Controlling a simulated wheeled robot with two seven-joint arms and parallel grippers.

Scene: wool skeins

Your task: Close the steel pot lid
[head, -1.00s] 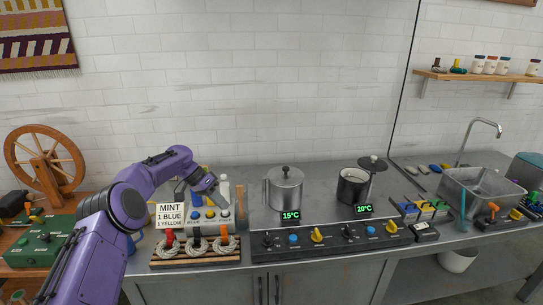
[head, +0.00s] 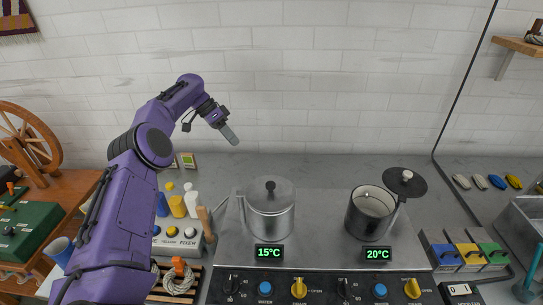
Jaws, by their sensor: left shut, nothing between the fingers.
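The steel pot (head: 270,222) stands at the middle of the counter, over a 15°C display. Its steel lid (head: 283,187) with a black knob lies flat on top, covering the opening. My left gripper (head: 231,134) is raised behind and to the left of the pot in the picture, shut and empty, apart from the lid. My right gripper is out of the picture.
A dark pot (head: 369,212) stands to the right with its black lid (head: 405,182) tipped up, over a 20°C display. A control panel (head: 322,288) with knobs runs along the front. Bottles (head: 191,198) and a button box (head: 177,242) stand to the left.

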